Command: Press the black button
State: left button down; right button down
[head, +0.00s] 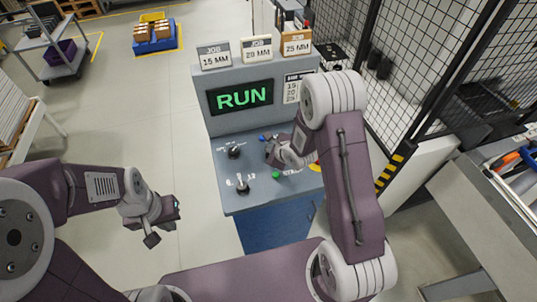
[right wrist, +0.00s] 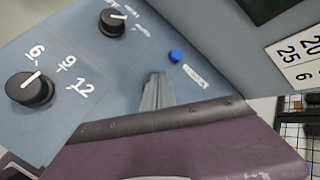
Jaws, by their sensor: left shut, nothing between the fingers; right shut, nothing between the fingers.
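A grey-blue control console (head: 225,168) stands ahead, its screen (head: 240,97) reading RUN in green. No black button can be made out; the right arm covers part of the panel. Two black rotary knobs show at the panel's left: one farther back (head: 234,151), one nearer with numbers (head: 242,186). They also show in the right wrist view, the numbered one (right wrist: 30,88) at left and the other (right wrist: 113,22) at top. My right gripper (right wrist: 156,92) is shut and empty over the panel, near a blue button (right wrist: 176,55). My left gripper (head: 164,222) is shut and empty, left of the console.
A green button (head: 276,175) sits near the panel's front edge. Job signs (head: 256,49) stand on the console top. A black mesh fence (head: 420,70) is close at right, with a grey bench (head: 470,215) in front.

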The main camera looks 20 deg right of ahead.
jog(key=shift+f, duration=0.4)
jog(key=shift+f+b, duration=0.5)
dwell(0.8)
jog(key=shift+r, duration=0.1)
jog(key=shift+r+p, duration=0.85)
jog(key=shift+p, duration=0.1)
notch_tip(320, 180, up, 5)
jog(key=p, duration=0.5)
jog(key=shift+r, duration=0.1)
